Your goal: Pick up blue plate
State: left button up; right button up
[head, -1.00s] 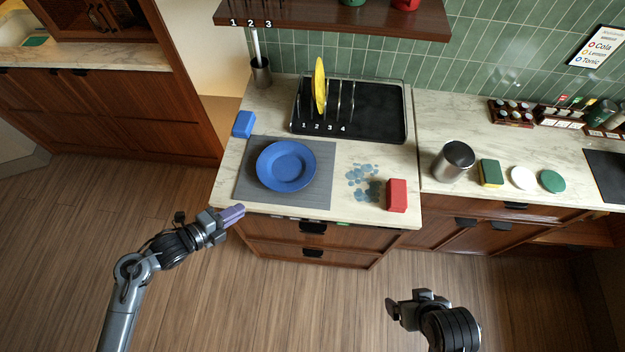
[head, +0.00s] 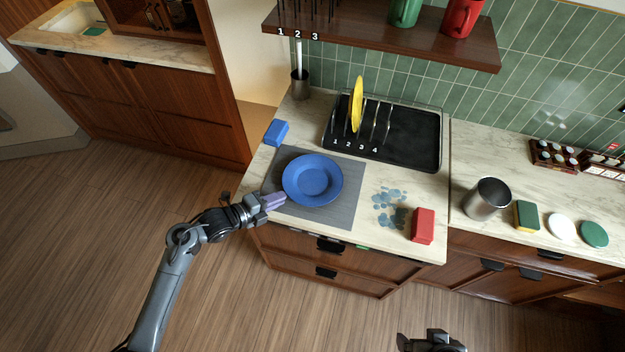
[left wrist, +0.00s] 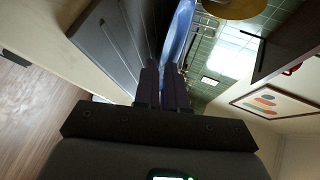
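The blue plate (head: 313,180) lies flat on a grey mat (head: 345,213) on the counter. My left gripper (head: 283,197) is at the plate's lower left rim, fingertips touching or almost touching it. In the left wrist view, the two dark fingers (left wrist: 162,72) are close together with a narrow gap. The plate (left wrist: 180,30) shows edge-on just beyond the tips. I cannot tell whether the rim is between them. My right gripper (head: 432,342) is at the bottom edge, mostly cut off, away from the counter.
A black drying rack (head: 415,143) holds a yellow plate (head: 356,104) behind the mat. A blue block (head: 276,132) stands left of the mat. A red block (head: 423,226) and a bluish stain (head: 388,205) are to the right. A metal canister (head: 487,198) stands farther right.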

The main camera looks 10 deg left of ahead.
aim_at(288, 194)
pick_arm(q)
jog(key=shift+x, duration=1.55)
grip_shut()
jog(key=shift+r, duration=0.1)
